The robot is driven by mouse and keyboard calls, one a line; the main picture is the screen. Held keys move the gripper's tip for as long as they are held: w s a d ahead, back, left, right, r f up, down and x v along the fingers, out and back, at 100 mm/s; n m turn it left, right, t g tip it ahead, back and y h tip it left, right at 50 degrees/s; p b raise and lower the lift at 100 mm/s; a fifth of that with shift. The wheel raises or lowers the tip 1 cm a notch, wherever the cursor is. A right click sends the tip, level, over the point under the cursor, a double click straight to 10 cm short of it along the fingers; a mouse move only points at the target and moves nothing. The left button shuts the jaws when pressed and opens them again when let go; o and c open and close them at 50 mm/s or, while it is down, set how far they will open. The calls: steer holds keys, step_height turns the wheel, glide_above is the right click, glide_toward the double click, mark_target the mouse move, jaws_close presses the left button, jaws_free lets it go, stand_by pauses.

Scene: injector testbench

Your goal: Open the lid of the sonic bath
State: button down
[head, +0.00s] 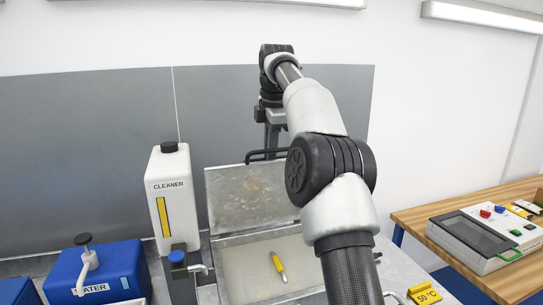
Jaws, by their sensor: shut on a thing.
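The sonic bath (237,283) stands in the middle of the head view. Its metal lid (235,197) is raised and tilted up at the back, its stained face toward me. The lid's black handle (256,157) is along its top edge. My gripper (272,146) is at the handle, shut on it, pointing down. Its fingertips are small and partly hidden. My arm crosses in front and hides the right part of the lid and bath. A yellow tool (279,265) with a pale tip lies inside the bath.
A blue water container (105,272) is at the lower left. A tester (482,238) sits on a wooden table (420,215).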

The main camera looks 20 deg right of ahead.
steer(key=shift+a+f, duration=0.1)
steer(key=shift+f, duration=0.45)
steer(key=c, duration=2.2)
jaws_free()
steer(key=o, duration=0.4)
steer(key=shift+w, duration=0.4)
steer(key=shift+s+r, duration=0.2)
steer(key=shift+s, duration=0.05)
